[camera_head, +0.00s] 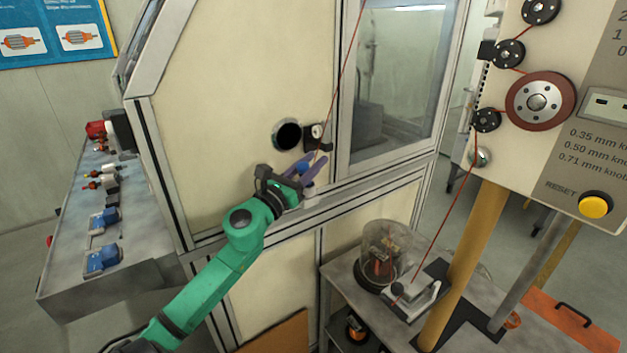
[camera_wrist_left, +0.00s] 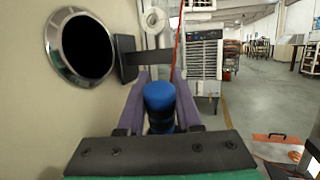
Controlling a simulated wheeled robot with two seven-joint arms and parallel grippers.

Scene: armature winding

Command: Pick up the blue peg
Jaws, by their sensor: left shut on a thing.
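The blue peg (camera_wrist_left: 160,98) stands between the two purple fingers of my left gripper (camera_wrist_left: 160,118) in the left wrist view, with its rounded blue top toward the camera. In the head view my left gripper (camera_head: 305,172) is at the machine's cream panel, just below the round dark hole, and a bit of the blue peg (camera_head: 302,167) shows between its fingers. The gripper is shut on the peg. The peg's lower end is hidden, so I cannot tell whether it still touches its holder. My right gripper is in neither view.
A round dark hole (camera_head: 287,136) and a small bracket (camera_head: 318,139) sit just above the gripper. A red wire (camera_head: 346,70) runs down close beside it. A side bench (camera_head: 75,262) stands left, a cart with a clear dome (camera_head: 388,250) lower right, and a tension panel (camera_head: 560,130) right.

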